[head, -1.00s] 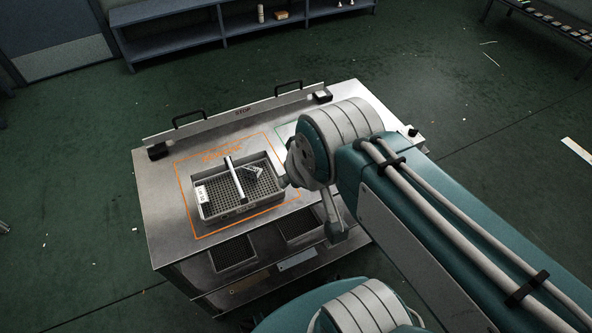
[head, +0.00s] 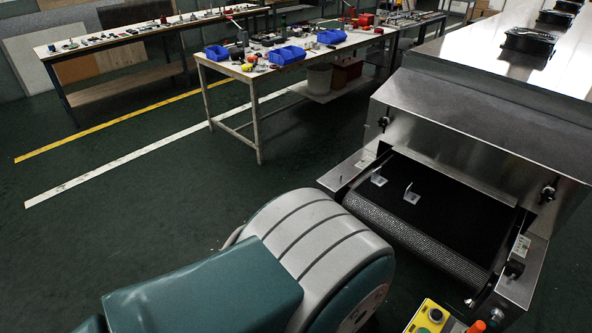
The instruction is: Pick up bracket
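Two small pale angled pieces that look like brackets lie on the dark belt (head: 420,222) at the mouth of the tunnel dryer. One bracket (head: 378,180) is nearer the belt's left side. The other bracket (head: 411,197) is a little to the right and closer to me, with one thin part standing up. They are apart from each other. My arm fills the lower middle of the view, to the left of and nearer than the belt. My gripper is out of view, so its state does not show.
The steel dryer housing (head: 475,120) rises behind the belt. A yellow control box (head: 430,318) with a red button stands at the lower right. A workbench (head: 262,72) with blue bins (head: 286,54) stands further back. The green floor at left is clear.

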